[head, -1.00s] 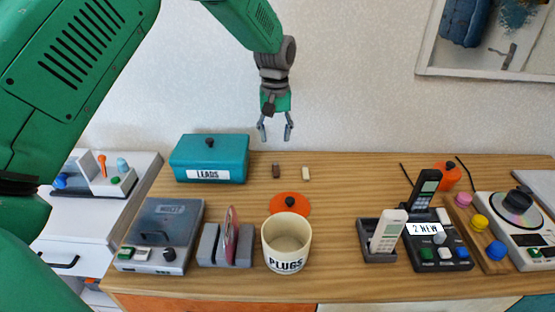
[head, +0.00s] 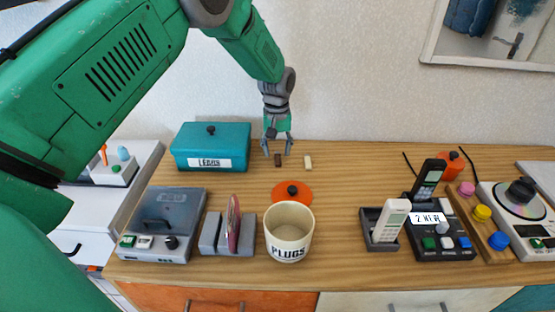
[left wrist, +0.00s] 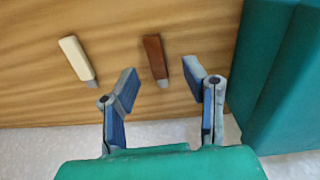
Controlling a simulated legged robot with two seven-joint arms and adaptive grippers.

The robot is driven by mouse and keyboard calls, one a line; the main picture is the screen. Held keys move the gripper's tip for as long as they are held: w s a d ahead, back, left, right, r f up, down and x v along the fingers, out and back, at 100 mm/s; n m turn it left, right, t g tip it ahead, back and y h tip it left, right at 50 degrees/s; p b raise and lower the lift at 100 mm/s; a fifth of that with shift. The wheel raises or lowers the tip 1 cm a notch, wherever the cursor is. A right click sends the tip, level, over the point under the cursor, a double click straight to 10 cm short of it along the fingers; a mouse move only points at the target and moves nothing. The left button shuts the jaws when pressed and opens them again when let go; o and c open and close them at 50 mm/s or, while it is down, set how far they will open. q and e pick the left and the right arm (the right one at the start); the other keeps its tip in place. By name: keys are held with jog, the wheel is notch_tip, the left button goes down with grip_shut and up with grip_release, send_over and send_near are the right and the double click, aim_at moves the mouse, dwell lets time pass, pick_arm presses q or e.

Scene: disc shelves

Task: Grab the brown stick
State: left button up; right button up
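The brown stick (head: 278,160) is a short dark brown piece with a grey tip, lying on the wooden tabletop near its back edge. It also shows in the left wrist view (left wrist: 155,58), ahead of and between the open fingers. My left gripper (head: 277,150) is open and empty, just above and behind the stick; in the left wrist view its fingertips (left wrist: 160,76) are spread either side of the stick's near end, with no contact that I can make out. My right gripper is not in view.
A cream stick (head: 308,162) lies just right of the brown one. The teal LEADS box (head: 210,148) stands close on the left. An orange lid (head: 291,193) and the PLUGS pot (head: 289,235) are in front. Bare tabletop lies to the right.

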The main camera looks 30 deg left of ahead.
pick_arm(q)
notch_tip(320, 180, down, 2)
jog(key=shift+w+f, duration=0.1)
jog(key=shift+f, duration=0.05)
jog(key=shift+d, duration=0.1)
jog(key=c, duration=0.8)
